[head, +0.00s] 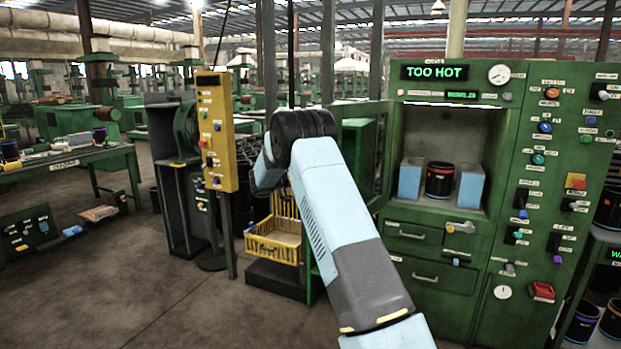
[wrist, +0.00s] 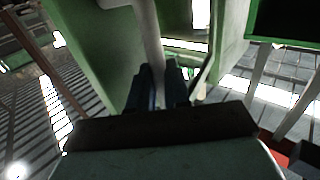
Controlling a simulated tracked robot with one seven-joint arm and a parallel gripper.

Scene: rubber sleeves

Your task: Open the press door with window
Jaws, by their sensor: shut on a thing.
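The green press (head: 443,215) stands right of centre in the head view. Its lit cavity is uncovered and holds two light blue blocks (head: 410,180) with a dark banded cylinder (head: 439,181) between them. The windowed door (head: 386,140) appears swung out at the cavity's left side, partly hidden by my arm. In the wrist view, my gripper (wrist: 162,82) is shut on a pale grey bar (wrist: 148,35), seemingly the door handle, beside green panels. The head view does not show my fingers, which are hidden behind my arm.
A yellow control post (head: 217,130) and a yellow crate (head: 274,242) stand left of my arm. A green workbench (head: 75,160) is at the far left. Drawers with handles (head: 425,278) sit below the cavity. Open floor (head: 150,290) lies at the front left.

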